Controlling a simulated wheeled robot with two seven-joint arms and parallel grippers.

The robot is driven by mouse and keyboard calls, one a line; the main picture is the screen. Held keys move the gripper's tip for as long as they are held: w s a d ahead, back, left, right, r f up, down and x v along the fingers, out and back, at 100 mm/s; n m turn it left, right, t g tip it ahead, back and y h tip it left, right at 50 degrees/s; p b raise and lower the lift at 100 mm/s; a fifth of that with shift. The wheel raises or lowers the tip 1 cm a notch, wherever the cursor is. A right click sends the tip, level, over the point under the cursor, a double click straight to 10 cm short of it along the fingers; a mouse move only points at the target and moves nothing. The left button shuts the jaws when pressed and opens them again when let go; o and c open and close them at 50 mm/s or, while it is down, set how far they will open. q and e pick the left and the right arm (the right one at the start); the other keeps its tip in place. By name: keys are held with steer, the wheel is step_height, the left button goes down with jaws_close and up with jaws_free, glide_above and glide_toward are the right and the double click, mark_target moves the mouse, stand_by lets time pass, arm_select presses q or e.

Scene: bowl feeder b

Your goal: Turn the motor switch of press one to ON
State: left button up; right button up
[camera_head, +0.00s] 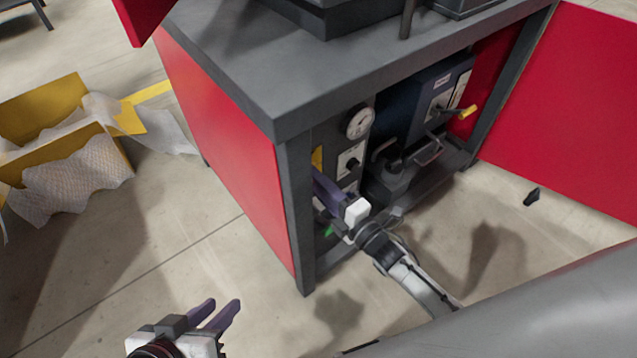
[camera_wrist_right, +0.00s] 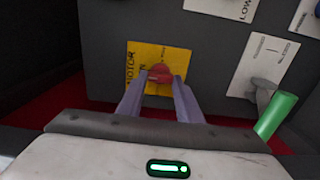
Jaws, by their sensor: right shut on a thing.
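The motor switch is a red knob (camera_wrist_right: 160,72) on a yellow plate (camera_wrist_right: 137,60) in the right wrist view. The plate reads MOTOR, with more lettering partly covered. My right gripper (camera_wrist_right: 162,82) is shut on the knob, a purple finger on each side. In the head view, my right gripper (camera_head: 325,187) reaches into the open front of the press cabinet (camera_head: 233,165). The yellow plate (camera_head: 317,158) shows there as a sliver, and the knob is hidden. My left gripper (camera_head: 222,312) is open and empty above the floor, left of the cabinet front.
A green handle (camera_wrist_right: 276,116) stands close right of my right fingers. A gauge (camera_head: 358,122), a blue unit (camera_head: 430,97) and a yellow-tipped lever (camera_head: 467,112) are in the cabinet. A red door (camera_head: 570,100) stands open at right. A yellow crate (camera_head: 40,103) holds wrapping at left.

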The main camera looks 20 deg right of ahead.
arm_select(q)
steer(key=shift+s+f, duration=0.15)
steer(key=shift+s, duration=0.05)
arm_select(e)
steer(key=shift+f, duration=0.1)
steer(key=o, duration=1)
arm_select(q)
steer(key=shift+w, duration=0.1)
arm_select(e)
steer(key=shift+o, duration=0.2)
steer(key=shift+s, duration=0.1)
arm_select(q)
steer(key=p, duration=0.1)
steer(key=a+r+p, duration=0.1)
steer(key=shift+a+r+n+t+p, duration=0.1)
steer(key=shift+a+n+t+p, duration=0.15)
steer(key=shift+n+t+p, duration=0.15)
arm_select(e)
steer(key=v, duration=1)
